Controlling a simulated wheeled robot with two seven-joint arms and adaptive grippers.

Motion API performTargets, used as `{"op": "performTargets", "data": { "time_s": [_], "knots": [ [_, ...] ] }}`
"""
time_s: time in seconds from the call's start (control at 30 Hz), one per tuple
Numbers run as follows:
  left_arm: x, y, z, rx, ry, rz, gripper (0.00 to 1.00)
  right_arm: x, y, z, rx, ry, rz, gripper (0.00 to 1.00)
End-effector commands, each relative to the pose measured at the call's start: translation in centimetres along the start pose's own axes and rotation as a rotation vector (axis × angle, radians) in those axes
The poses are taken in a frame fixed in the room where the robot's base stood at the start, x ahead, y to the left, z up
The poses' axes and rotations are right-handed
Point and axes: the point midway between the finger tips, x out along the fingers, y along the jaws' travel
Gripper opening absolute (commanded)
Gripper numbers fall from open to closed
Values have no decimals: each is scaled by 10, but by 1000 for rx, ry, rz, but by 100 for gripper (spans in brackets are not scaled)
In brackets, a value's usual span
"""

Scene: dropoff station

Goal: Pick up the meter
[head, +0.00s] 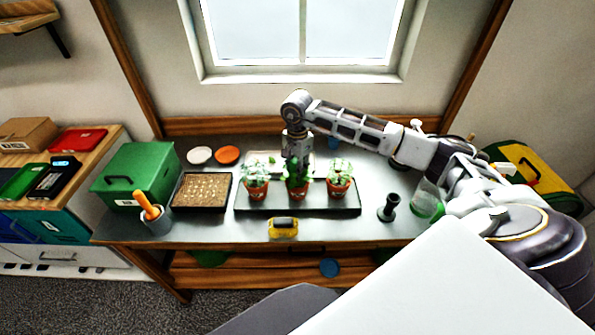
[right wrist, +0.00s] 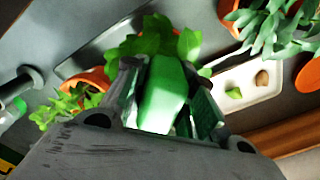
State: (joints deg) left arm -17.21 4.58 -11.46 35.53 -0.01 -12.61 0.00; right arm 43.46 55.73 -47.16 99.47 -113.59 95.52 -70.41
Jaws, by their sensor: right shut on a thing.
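My right gripper (head: 297,158) reaches down over the middle potted plant (head: 297,183) on the bench. In the right wrist view my right gripper (right wrist: 162,78) is shut on a smooth green object (right wrist: 164,95), which looks like the meter. Leaves show just beyond it; its lower end is hidden, so I cannot tell whether it touches the soil. In the head view the gripper and leaves hide it. My left gripper is not in view.
Potted plants stand left (head: 256,184) and right (head: 339,184) on the same dark tray (head: 265,208). A yellow and black item (head: 283,227) lies at the front edge. A soil tray (head: 202,192) and green box (head: 137,172) stand left. A dark stand (head: 389,208) stands right.

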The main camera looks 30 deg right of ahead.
Motion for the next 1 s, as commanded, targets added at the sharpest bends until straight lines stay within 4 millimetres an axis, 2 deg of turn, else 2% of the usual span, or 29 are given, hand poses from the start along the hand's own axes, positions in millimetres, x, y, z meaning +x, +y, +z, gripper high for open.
{"op": "performTargets", "data": {
  "time_s": [0.27, 0.47, 1.0],
  "knots": [
    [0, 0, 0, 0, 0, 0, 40, -2, 0, 0, 0, 0, -1, 0],
    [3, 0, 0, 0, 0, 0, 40, -12, -1, 0, 0, 0, -2, 0],
    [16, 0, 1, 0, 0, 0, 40, -80, -1, 0, 0, 0, -4, 0]
  ]
}}
